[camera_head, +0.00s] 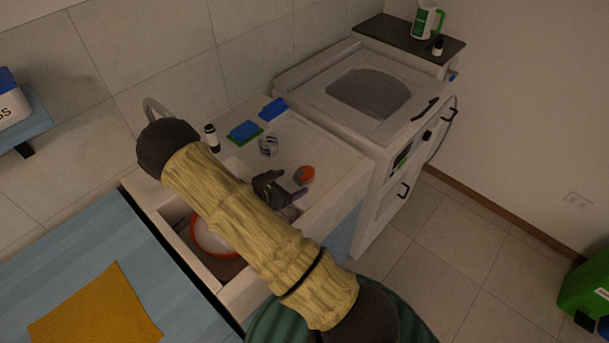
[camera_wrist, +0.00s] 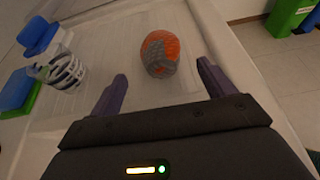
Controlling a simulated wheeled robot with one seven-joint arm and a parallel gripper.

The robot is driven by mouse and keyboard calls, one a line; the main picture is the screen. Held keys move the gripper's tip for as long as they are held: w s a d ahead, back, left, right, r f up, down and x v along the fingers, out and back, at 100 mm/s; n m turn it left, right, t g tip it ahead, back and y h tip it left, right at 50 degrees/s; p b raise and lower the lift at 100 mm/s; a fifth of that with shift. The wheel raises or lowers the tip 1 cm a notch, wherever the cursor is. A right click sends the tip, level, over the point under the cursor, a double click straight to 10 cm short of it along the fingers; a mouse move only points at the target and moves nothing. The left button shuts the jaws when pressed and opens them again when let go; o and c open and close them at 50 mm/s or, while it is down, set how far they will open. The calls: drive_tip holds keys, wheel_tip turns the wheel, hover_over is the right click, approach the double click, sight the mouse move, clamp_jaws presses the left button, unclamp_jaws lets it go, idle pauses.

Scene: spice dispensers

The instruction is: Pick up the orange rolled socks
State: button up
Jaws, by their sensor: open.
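The orange rolled socks (camera_head: 304,174), orange with grey, lie on the white counter beside the sink. In the wrist view the socks (camera_wrist: 160,53) are ahead of my gripper (camera_wrist: 161,86), between the lines of its two fingers and a little beyond the tips. My gripper is open, with nothing between its dark purple fingers. In the head view my gripper (camera_head: 290,191) is just below and left of the socks, partly hidden by my arm.
A dark bottle (camera_head: 212,138) stands behind. The sink holds an orange-rimmed bowl (camera_head: 196,238).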

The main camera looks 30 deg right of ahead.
sight(297, 180)
drive_tip(key=p+x, duration=0.1)
drive_tip(key=x, duration=0.3)
drive_tip(key=shift+d+f+p, duration=0.15)
drive_tip(key=shift+d+p, duration=0.15)
drive_tip(key=c, duration=1.1)
